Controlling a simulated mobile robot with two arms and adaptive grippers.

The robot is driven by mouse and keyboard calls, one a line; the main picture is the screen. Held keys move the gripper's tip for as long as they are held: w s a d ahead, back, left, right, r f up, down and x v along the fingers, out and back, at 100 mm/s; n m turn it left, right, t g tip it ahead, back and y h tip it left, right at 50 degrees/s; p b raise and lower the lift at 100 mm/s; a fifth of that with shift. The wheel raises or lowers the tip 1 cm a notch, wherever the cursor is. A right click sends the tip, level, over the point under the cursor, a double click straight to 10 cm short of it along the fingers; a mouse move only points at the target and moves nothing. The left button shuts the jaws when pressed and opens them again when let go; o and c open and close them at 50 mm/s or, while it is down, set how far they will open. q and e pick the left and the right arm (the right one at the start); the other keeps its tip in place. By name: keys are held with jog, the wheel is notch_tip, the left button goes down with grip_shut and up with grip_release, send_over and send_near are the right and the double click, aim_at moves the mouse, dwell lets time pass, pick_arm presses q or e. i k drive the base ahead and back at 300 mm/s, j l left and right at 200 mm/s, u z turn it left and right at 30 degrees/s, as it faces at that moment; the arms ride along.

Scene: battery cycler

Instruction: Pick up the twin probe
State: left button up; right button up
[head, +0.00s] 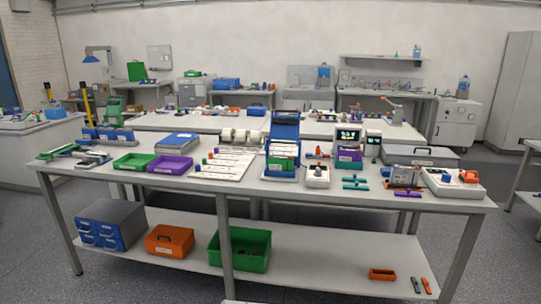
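I cannot tell for sure which small item is the twin probe. Several teal bar-shaped pieces (356,183) lie on the right half of the long white table (330,201). A purple bar (408,194) and an orange-brown piece (403,187) lie farther right, in front of a grey device (409,175). Neither of my grippers shows in the head view, and nothing is seen being held.
A green tray (134,162), a purple tray (171,166) and a blue binder (178,142) sit on the left half. A tall blue rack (283,128) stands mid-table. A white unit (453,187) is at the right end. The lower shelf holds a green crate (240,260).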

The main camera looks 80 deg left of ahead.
aim_at(309, 156)
jog(key=u, duration=2.35)
